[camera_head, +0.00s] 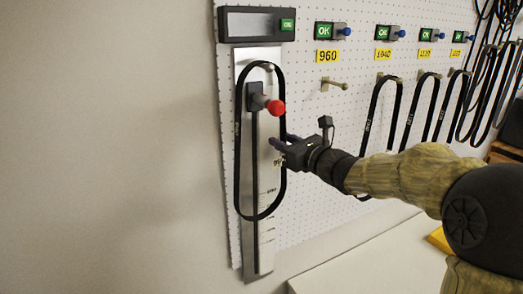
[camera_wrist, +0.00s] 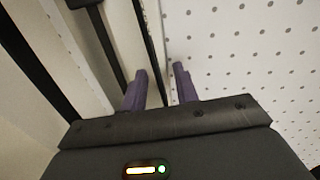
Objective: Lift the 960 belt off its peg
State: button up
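The peg (camera_head: 334,84) under the yellow 960 label (camera_head: 327,56) is bare. A long black belt (camera_head: 238,150) hangs as a loop on the measuring gauge (camera_head: 245,245) at the left, around its top pin and red-knobbed slider (camera_head: 274,107). My gripper (camera_head: 276,143) is at the loop's right strand, about mid-height. In the wrist view, my two purple fingers (camera_wrist: 160,72) are apart, and a dark strand (camera_wrist: 150,45) runs between them in the picture. I cannot tell whether it lies within the fingers or behind them. A small yellowish mark shows by the gripper.
Pegs labelled 1040, 1120 and 1210 to the right hold black belts (camera_head: 375,110), with green OK displays (camera_head: 382,32) above. More belts hang at far right. A dark display box (camera_head: 250,24) tops the gauge. A pale table (camera_head: 370,262) is below.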

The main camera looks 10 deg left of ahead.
grip_shut()
dwell(0.4)
jog(key=shift+s+d+r+b, duration=0.1)
jog(key=shift+r+b, duration=0.1)
jog(key=shift+b, duration=0.25)
notch_tip(320, 180, up, 7)
jog(key=shift+s+f+b, duration=0.1)
jog(key=shift+b, duration=0.45)
jog(key=s+a+b+v, duration=0.2)
jog(key=b+v, duration=0.5)
jog(key=v, duration=1.2)
jog(key=shift+s, duration=0.35)
jog(key=shift+a, duration=0.1)
